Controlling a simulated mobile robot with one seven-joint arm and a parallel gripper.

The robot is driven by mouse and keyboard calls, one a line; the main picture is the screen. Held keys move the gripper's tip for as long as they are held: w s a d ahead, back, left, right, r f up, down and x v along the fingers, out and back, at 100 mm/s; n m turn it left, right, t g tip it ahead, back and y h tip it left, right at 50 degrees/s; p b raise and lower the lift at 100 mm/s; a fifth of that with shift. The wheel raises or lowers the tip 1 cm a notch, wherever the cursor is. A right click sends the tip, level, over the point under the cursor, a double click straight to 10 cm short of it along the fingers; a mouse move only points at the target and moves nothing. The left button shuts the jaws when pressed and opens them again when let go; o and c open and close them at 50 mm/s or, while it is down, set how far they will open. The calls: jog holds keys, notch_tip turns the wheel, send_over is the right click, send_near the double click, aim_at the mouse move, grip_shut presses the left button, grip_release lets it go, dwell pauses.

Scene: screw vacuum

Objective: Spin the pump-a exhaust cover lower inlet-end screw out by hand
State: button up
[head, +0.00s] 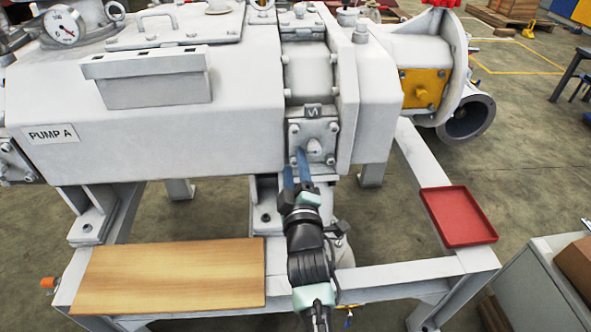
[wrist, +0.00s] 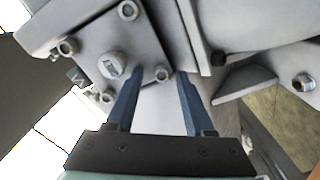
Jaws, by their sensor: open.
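The pump-a exhaust cover (head: 318,131) is a small square grey plate on the pump's front, with corner screws and a central plug (wrist: 113,65). In the wrist view, one corner screw (wrist: 162,74) shows between the tips of my blue fingers, at the plate's edge. Other corner screws (wrist: 128,10) and (wrist: 68,47) sit in the plate, with another (wrist: 106,97) beside the left finger. My gripper (head: 298,155) is open in front of the cover's lower part, and its fingers hide part of that edge in the head view. I cannot tell whether they touch the screw.
The PUMP A housing (head: 150,110) fills the left and middle. A wooden board (head: 170,275) lies on the frame at lower left. An empty red tray (head: 458,215) sits on the frame at right. A bracket (wrist: 245,80) juts out right of the fingers in the wrist view.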

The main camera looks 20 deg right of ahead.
jog(key=b+v, duration=0.2)
jog(key=v, duration=1.1)
dwell(0.5)
jog(key=w+a+r+m+t+y+p, duration=0.1)
jog(key=a+r+t+y, duration=0.15)
jog(key=r, duration=0.95)
jog(key=w+a+r+t+y, duration=0.15)
jog(key=a+r, duration=0.25)
jog(key=r, duration=0.9)
jog(key=s+a+r+m+t+p, duration=0.1)
jog(key=s+a+r+m+t, duration=0.2)
jog(key=r, duration=0.5)
jog(key=s+a+r+m+t+y, duration=0.1)
jog(key=s+a+r+m, duration=0.15)
jog(key=s+r, duration=0.4)
jog(key=s+a+r+m+t+p, duration=0.1)
jog(key=s+a+r+m+t, duration=0.15)
jog(key=r, duration=0.75)
notch_tip(320, 180, up, 37)
jog(key=p, duration=3.8)
jog(key=shift+w+a, duration=0.25)
jog(key=shift+a, duration=0.15)
